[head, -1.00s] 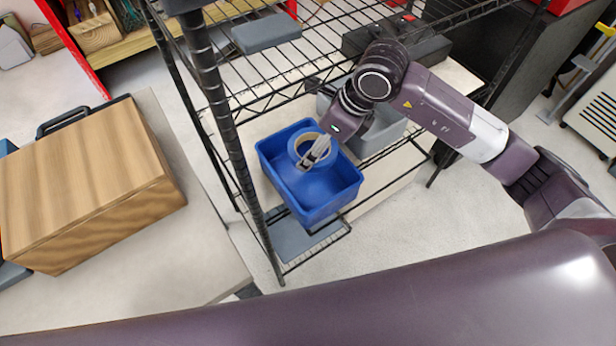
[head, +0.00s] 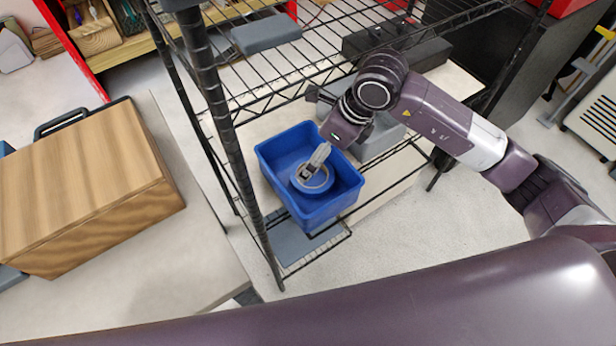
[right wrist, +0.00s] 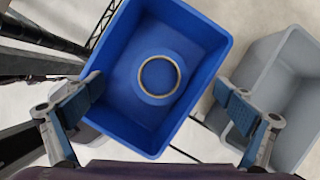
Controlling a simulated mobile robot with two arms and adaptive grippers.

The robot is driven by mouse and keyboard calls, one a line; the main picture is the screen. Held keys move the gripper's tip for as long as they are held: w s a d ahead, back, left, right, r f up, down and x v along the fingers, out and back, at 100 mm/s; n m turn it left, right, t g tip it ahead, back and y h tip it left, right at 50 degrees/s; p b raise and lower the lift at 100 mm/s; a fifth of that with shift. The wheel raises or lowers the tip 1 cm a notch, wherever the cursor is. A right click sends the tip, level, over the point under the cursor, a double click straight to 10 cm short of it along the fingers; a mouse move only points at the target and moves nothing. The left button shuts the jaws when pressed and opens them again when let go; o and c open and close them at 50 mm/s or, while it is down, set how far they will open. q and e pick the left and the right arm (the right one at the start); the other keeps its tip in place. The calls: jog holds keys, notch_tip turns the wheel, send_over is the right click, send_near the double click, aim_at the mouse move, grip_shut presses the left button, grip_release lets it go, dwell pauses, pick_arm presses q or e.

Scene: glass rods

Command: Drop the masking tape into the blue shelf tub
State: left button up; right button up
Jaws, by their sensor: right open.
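The blue shelf tub (head: 343,200) stands open on the lower wire shelf; it also shows in the right wrist view (right wrist: 205,30). The masking tape (head: 313,190) is a blue roll with a tan inner ring. It is inside the tub, ring facing up, well within the walls in the right wrist view (right wrist: 160,98). I cannot tell whether it rests fully on the floor. My right gripper (head: 314,167) is above the tub, fingers pointing down into it. In the right wrist view its fingers (right wrist: 160,85) are spread wide, clear of the tape on both sides. My left gripper is out of view.
A grey tub (head: 378,140) stands right beside the blue one and shows in the right wrist view (right wrist: 262,65). A black rack post (head: 232,140) rises close on the left, with wire shelving (head: 300,65) above. A wooden box (head: 85,190) sits on the table at left.

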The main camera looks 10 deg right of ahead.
jog(key=s+d+r, duration=0.4)
jog(key=s+d, duration=0.4)
jog(key=d, duration=0.2)
jog(key=shift+s+d+r, duration=0.25)
jog(key=shift+s+d, duration=0.05)
jog(key=shift+d, duration=0.1)
